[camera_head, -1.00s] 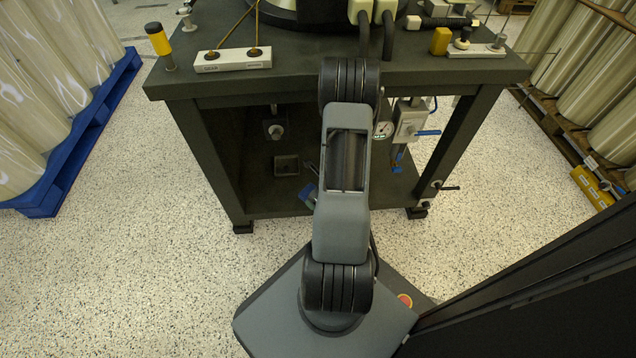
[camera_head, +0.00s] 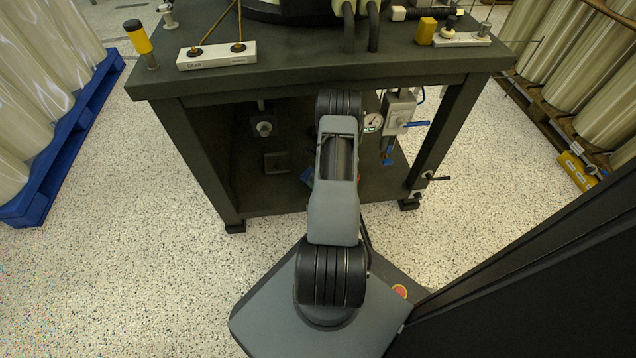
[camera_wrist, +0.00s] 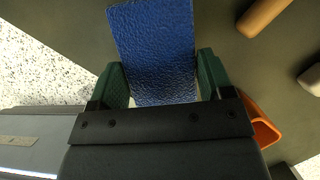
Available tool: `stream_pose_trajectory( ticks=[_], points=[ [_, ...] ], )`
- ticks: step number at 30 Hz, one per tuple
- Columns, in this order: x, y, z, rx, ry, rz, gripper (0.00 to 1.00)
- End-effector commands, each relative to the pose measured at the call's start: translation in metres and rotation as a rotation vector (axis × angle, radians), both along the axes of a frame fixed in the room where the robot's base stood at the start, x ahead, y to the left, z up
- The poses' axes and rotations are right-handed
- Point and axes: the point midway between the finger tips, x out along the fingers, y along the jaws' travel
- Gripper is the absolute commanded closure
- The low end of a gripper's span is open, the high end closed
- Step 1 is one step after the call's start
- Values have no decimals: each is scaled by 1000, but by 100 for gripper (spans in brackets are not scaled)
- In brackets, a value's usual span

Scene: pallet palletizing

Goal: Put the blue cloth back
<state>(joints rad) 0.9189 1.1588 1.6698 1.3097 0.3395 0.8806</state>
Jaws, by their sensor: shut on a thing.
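The blue cloth (camera_wrist: 155,50) is between the green fingers of my gripper (camera_wrist: 163,82) in the wrist view. It is a flat, textured blue piece that reaches away from the fingers to the top edge of the picture. My gripper is shut on it. Dark grey surface lies beyond the cloth, and I cannot tell whether the cloth touches it. In the head view, my arm hides the gripper, and only a small blue patch (camera_head: 307,175) shows beside the arm, over the lower shelf (camera_head: 265,195) of the dark machine table.
An orange object (camera_wrist: 262,125) lies close right of my gripper, with a tan cylinder (camera_wrist: 264,14) farther off. A small dark box (camera_head: 276,163) sits on the shelf. The table top (camera_head: 290,75) overhangs it, and legs flank it. A gauge (camera_head: 373,122) and blue-handled valves hang right.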

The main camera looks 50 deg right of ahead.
Motion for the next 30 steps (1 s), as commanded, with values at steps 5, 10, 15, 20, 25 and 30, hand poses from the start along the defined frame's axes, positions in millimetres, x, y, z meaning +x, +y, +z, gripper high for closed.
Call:
stream_pose_trajectory(
  ticks=[5, 10, 15, 20, 25, 30],
  points=[
    [1, -1, -27, 1, 1, 0, 53],
    [1, -1, -33, 0, -1, -1, 53],
    [1, -1, -32, 0, 0, -1, 53],
    [1, -1, -35, 1, 0, 0, 26],
    [1, -1, -35, 0, 0, 0, 9],
    [1, -1, -35, 0, 0, 0, 1]
  ],
)
